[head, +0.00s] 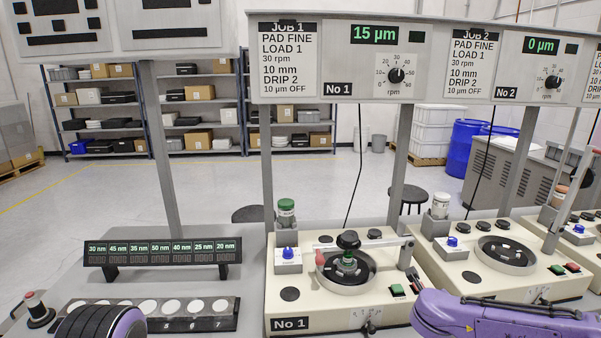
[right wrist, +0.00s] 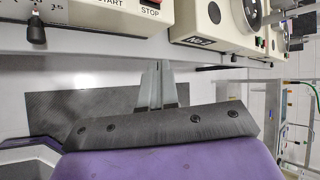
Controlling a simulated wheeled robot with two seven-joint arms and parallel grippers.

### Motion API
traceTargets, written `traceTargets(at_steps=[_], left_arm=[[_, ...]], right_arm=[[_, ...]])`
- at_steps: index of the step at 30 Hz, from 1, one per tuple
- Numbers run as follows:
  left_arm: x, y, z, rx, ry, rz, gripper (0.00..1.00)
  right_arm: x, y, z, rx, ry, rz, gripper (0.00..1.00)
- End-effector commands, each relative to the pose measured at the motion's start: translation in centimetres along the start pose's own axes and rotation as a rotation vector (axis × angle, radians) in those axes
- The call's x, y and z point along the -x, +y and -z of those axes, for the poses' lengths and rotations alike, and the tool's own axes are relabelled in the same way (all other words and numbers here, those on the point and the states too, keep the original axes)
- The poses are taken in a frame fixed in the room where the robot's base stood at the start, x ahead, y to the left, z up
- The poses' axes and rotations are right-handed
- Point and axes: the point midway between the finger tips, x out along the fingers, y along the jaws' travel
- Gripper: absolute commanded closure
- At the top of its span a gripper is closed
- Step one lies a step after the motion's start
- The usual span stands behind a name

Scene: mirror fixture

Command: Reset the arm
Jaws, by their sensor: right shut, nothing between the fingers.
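The cream machine No 1 (head: 285,265) stands at the middle of the bench in the head view. Its grey metal arm (head: 385,246) reaches from a post at the right over the dark round plate (head: 366,283). A black knob (head: 348,240) sits at the arm's left end, above a green-and-metal piece. A red-tipped lever (head: 320,258) stands at the plate's left. My right arm comes in at the lower right; its gripper is hidden there. In the right wrist view my right gripper (right wrist: 155,88) is shut and empty, in front of a machine's START/STOP panel. My left gripper is out of view.
The No 1 display (head: 375,34) reads 15 µm. Machine No 2 (head: 470,268) stands to the right. A small display rack (head: 163,252) and a black strip of white discs (head: 225,312) are at the left. Posts (head: 400,150) rise behind the machines.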

Motion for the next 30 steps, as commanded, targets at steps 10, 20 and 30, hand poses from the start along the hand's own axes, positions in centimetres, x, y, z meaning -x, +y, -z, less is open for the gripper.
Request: traceTargets(at_steps=[10, 20, 30], left_arm=[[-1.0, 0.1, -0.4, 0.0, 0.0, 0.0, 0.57], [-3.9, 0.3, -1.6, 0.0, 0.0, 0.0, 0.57], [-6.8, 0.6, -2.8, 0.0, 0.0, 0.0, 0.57]], right_arm=[[0.1, 11.7, 3.9, 0.537, -0.105, -0.071, 1.0], [2.3, 28.4, 21.8, 1.457, -0.248, -0.311, 1.0], [4.0, 28.8, 39.6, 2.103, -0.211, -0.528, 1.0]])
